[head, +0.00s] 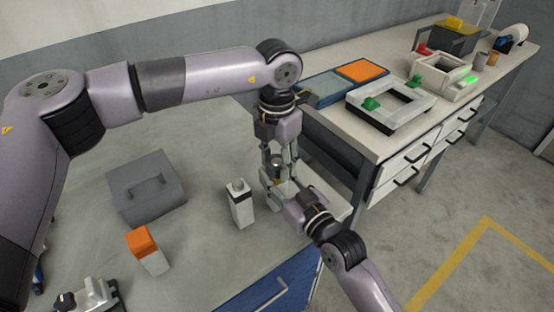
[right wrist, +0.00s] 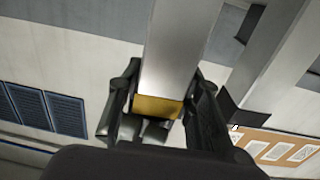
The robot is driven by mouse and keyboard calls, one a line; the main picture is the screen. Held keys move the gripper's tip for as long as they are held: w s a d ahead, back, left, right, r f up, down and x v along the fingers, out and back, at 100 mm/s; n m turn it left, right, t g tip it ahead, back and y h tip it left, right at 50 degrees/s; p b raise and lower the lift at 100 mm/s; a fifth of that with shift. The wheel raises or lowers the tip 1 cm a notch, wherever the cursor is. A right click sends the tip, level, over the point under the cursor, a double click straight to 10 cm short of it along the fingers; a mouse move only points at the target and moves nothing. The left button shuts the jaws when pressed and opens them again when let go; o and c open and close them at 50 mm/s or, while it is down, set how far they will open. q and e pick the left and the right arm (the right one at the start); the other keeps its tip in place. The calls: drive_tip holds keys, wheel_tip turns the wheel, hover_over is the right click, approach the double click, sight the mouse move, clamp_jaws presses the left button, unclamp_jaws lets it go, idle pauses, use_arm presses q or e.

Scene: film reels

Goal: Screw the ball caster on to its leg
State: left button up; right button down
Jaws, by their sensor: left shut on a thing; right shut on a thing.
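In the head view my left gripper (head: 279,160) points down over the table's right part, its fingers shut around a small grey metal cylinder (head: 276,161), possibly the ball caster. My right gripper (head: 281,188) comes in from the lower right just below it, and the two grippers nearly touch. In the right wrist view my right gripper (right wrist: 155,125) is shut on a silver square bar with a brass-coloured end (right wrist: 158,107), which looks like the leg. Whether the caster and leg touch or are threaded is hidden by the fingers.
A grey handled box (head: 146,188) and an orange-and-white block (head: 148,250) are farther left. A bench (head: 350,137) with trays and frames stands behind at the right. The table between is clear.

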use_arm(q)
drive_tip(key=o, duration=1.4)
drive_tip(key=shift+r, duration=0.1)
wheel_tip(320, 180, up, 12)
drive_tip(key=shift+f, duration=0.1)
use_arm(e)
drive_tip(key=c, duration=1.1)
unclamp_jaws()
drive_tip(key=shift+o, duration=0.2)
drive_tip(key=shift+r, duration=0.15)
wheel_tip(320, 180, up, 10)
drive_tip(key=shift+f, duration=0.15)
